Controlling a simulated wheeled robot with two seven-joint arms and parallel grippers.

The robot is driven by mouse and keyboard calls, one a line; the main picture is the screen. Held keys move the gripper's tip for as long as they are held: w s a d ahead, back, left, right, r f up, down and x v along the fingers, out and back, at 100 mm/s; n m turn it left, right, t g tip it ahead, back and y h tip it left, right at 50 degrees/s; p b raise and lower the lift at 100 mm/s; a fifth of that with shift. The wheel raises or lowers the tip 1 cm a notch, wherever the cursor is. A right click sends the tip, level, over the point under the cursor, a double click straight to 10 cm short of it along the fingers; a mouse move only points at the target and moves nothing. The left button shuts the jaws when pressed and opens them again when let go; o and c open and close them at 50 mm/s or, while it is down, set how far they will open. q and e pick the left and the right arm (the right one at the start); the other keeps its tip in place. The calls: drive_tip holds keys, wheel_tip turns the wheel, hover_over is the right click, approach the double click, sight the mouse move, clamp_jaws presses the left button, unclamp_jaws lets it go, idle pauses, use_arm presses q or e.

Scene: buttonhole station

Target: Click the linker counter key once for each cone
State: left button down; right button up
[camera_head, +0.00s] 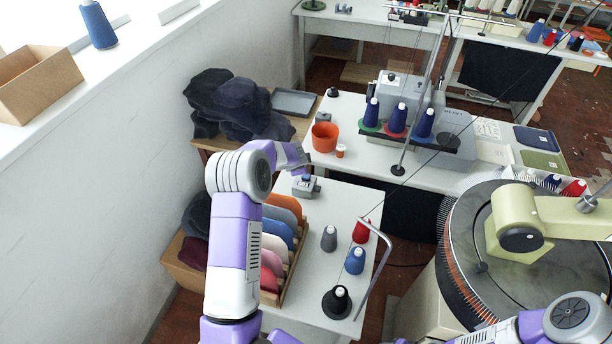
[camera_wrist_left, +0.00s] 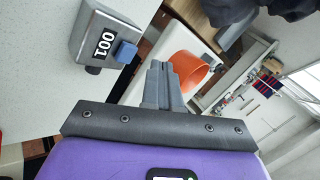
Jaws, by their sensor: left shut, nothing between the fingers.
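The counter (camera_head: 304,188) is a small grey box with a blue key, on the near white table just below my left gripper (camera_head: 307,167). In the left wrist view the counter (camera_wrist_left: 97,38) reads 001, and its blue key (camera_wrist_left: 126,52) sticks out. On the same table stand a grey cone (camera_head: 329,239), a red cone (camera_head: 361,231), a blue cone (camera_head: 355,261) and a black cone (camera_head: 336,303). My right gripper is out of view.
A rack of coloured pieces (camera_head: 280,235) stands left of the cones, and a bent metal rod (camera_head: 376,270) to their right. A round linking machine (camera_head: 470,270) is at the right.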

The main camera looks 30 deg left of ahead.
use_arm(q)
drive_tip(key=n, duration=0.3)
drive_tip(key=shift+s+a+f, duration=0.1)
drive_tip(key=shift+s, duration=0.15)
drive_tip(key=n, duration=0.2)
drive_tip(key=n+h, duration=0.1)
drive_tip(key=n, duration=0.2)
drive_tip(key=shift+s+n, duration=0.2)
drive_tip(key=shift+n, duration=0.1)
drive_tip(key=n, duration=0.4)
drive_tip(key=shift+s+d+n+g+h, duration=0.1)
drive_tip(key=shift+d+n+g+h, duration=0.1)
drive_tip(key=shift+n+g+h, duration=0.15)
drive_tip(key=n, duration=0.5)
wheel_tip(320, 180, up, 5)
drive_tip(key=n+t+h, duration=0.3)
drive_tip(key=n+h, duration=0.1)
drive_tip(key=n, duration=1.3)
hover_over(305, 177)
drive_tip(key=shift+f, duration=0.1)
drive_tip(key=shift+f+m, duration=0.1)
drive_tip(key=shift+m, duration=0.15)
wheel_tip(305, 177, down, 9)
drive_tip(key=b, duration=0.7)
